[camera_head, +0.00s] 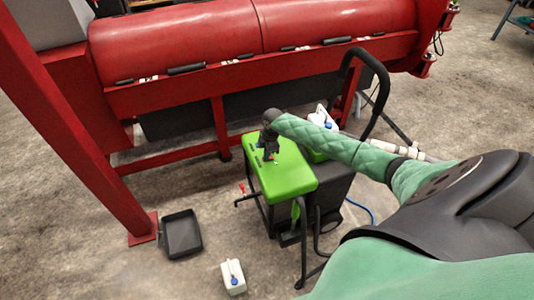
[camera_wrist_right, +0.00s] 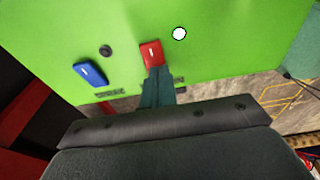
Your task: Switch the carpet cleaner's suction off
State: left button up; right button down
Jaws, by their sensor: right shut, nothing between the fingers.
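The carpet cleaner (camera_head: 290,180) is a dark machine with a bright green top, standing on the concrete floor in the middle of the head view. In the right wrist view its green panel (camera_wrist_right: 215,75) carries a red rocker switch (camera_wrist_right: 151,54), a blue rocker switch (camera_wrist_right: 90,74), a dark round knob (camera_wrist_right: 106,51) and a white round spot (camera_wrist_right: 179,34). My right gripper (camera_head: 269,152) is over the green top. In the wrist view its shut, empty fingertips (camera_wrist_right: 156,72) are at the near end of the red switch; whether they press it I cannot tell. My left gripper is not in view.
A large red machine (camera_head: 250,40) stands behind the cleaner, with a red post (camera_head: 75,130) at left. A black handle (camera_head: 345,75) rises behind the cleaner. A dark tray (camera_head: 181,234) and a small white container (camera_head: 233,277) are on the floor. Floor at lower left is mostly clear.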

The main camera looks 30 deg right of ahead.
jog(key=shift+a, duration=0.1)
jog(key=shift+f+h+p, duration=0.15)
jog(key=shift+h+p, duration=0.15)
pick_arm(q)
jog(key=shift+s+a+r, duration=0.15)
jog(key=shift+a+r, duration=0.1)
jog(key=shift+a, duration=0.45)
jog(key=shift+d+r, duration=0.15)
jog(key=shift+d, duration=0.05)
pick_arm(e)
jog(key=shift+s+d, duration=0.1)
jog(key=shift+d, duration=0.15)
jog(key=shift+s+d+p, duration=0.15)
jog(key=shift+d+p, duration=0.2)
jog(key=shift+d, duration=0.2)
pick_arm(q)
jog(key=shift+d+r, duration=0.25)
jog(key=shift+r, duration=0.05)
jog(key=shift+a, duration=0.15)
